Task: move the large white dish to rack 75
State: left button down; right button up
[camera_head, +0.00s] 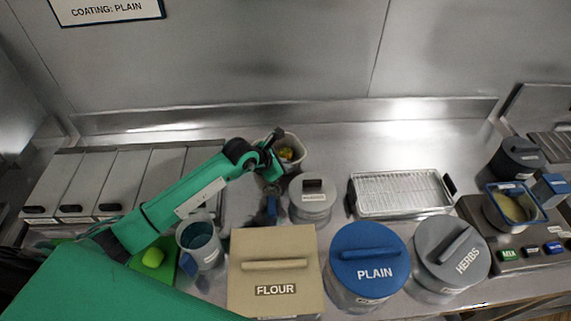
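No large white dish and no rack marked 75 can be made out in the head view. My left gripper (270,160) reaches in from the left, at the near left side of a small whitish bin (297,147) with yellow and red bits inside. I cannot tell whether its fingers are open or shut, or whether they touch the bin. My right gripper is not in view. A shallow metal tray with a wire grid (400,190) lies on the counter right of centre, and no label shows on it.
Lidded FLOUR (275,258), PLAIN (368,250) and HERBS (452,250) containers line the front. A grey lidded pot (312,196) stands behind FLOUR, and a grey jug (200,240) stands left of it. Button panel (540,250) at right. The counter behind the tray is clear.

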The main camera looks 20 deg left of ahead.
pick_arm(q)
jog(key=c, duration=2)
grip_release()
jog(key=shift+f, duration=0.15)
jog(key=o, duration=0.4)
